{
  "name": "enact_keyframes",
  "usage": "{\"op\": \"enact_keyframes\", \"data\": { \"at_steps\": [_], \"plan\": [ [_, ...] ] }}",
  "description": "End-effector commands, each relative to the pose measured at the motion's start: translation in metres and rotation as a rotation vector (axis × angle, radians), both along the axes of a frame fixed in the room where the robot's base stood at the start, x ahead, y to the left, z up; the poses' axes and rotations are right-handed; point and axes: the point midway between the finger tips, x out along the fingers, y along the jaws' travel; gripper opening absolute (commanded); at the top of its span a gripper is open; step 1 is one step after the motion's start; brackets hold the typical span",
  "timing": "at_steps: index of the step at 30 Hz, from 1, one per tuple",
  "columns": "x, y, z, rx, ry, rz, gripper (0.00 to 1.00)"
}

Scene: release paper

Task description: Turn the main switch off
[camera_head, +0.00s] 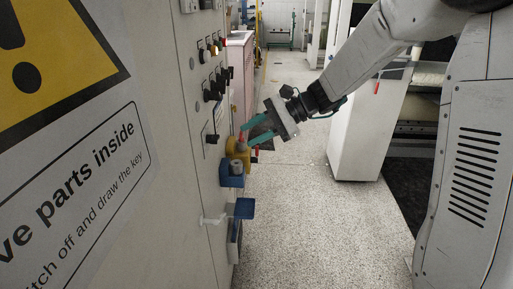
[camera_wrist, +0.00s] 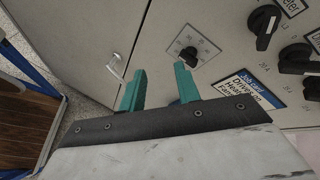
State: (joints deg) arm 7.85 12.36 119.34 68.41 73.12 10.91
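A yellow switch housing with a red part (camera_head: 238,150) sticks out from the grey cabinet front in the head view; it looks like the main switch. My gripper (camera_head: 254,131) has two green fingers spread apart, with their tips close to the red part. I cannot tell whether they touch it. In the wrist view my gripper (camera_wrist: 158,78) also shows open, with nothing clearly held between the fingers. The yellow housing cannot be made out there. A black rotary knob (camera_wrist: 188,53) on a square plate lies beyond the right finger.
Several black knobs (camera_head: 210,95) sit higher on the cabinet. Blue boxes (camera_head: 232,174) stick out below the yellow housing. A door handle (camera_wrist: 116,65) shows in the wrist view. The speckled floor (camera_head: 300,220) right of the cabinet is clear. A white cabinet (camera_head: 365,130) stands behind my arm.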

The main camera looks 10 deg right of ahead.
Motion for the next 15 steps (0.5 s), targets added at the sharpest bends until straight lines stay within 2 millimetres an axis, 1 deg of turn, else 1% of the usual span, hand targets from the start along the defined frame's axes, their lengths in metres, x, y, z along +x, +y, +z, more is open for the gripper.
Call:
{"op": "enact_keyframes", "data": {
  "at_steps": [1, 2, 3, 5, 6, 8, 9, 11, 12, 14, 15],
  "plan": [
    [0.028, -0.004, -0.016, 0.066, 0.047, -0.068, 0.33],
    [0.044, -0.006, -0.023, 0.107, 0.068, -0.108, 0.33],
    [0.064, -0.011, -0.033, 0.159, 0.099, -0.165, 0.33],
    [0.095, -0.019, -0.051, 0.238, 0.142, -0.25, 0.33],
    [0.114, -0.026, -0.064, 0.29, 0.169, -0.307, 0.33],
    [0.142, -0.038, -0.086, 0.366, 0.213, -0.396, 0.33],
    [0.159, -0.047, -0.102, 0.416, 0.237, -0.456, 0.33],
    [0.182, -0.062, -0.128, 0.487, 0.276, -0.543, 0.33],
    [0.196, -0.072, -0.144, 0.531, 0.296, -0.598, 0.33],
    [0.213, -0.087, -0.169, 0.589, 0.325, -0.674, 0.33],
    [0.222, -0.096, -0.185, 0.624, 0.342, -0.721, 0.33]
  ]
}}
